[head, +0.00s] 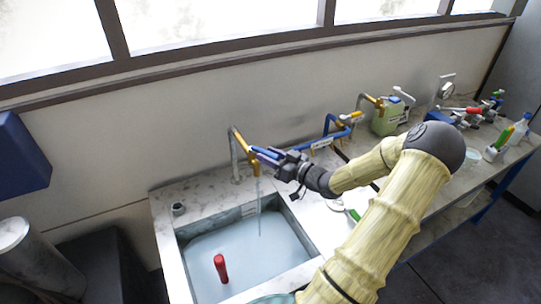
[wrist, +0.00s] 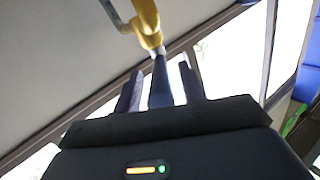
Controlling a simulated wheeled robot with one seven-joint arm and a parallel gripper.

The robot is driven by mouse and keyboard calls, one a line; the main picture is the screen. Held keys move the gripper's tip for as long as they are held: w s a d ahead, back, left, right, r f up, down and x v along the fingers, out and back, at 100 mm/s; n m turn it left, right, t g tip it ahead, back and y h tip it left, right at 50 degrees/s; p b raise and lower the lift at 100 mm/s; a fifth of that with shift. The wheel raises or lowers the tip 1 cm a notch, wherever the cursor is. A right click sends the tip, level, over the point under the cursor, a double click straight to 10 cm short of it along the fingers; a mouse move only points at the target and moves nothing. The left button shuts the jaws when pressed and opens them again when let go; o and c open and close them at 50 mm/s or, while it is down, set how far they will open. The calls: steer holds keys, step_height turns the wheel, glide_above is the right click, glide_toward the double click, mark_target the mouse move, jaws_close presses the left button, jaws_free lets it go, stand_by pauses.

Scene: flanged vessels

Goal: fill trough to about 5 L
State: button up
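The trough (head: 166,240) is a pale stone-rimmed basin with bluish water (head: 240,250) in it. A thin stream (head: 259,215) falls into the water from a brass tap (head: 247,162) on the wall side; the tap also shows in the wrist view (wrist: 148,22). The tap's blue-grey lever (wrist: 160,85) lies between the two fingers of my gripper (wrist: 160,88). Narrow gaps show beside the lever, so the fingers look open around it. In the head view my gripper (head: 268,158) is beside the tap. The level marks are too small to read.
A red upright object (head: 220,268) stands in the water. To the right, the bench carries a blue pipe (head: 333,131), a green can (head: 388,118), a gauge (head: 447,89) and several bottles. A blue box (head: 22,158) hangs at left.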

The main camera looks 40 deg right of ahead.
jaws_close()
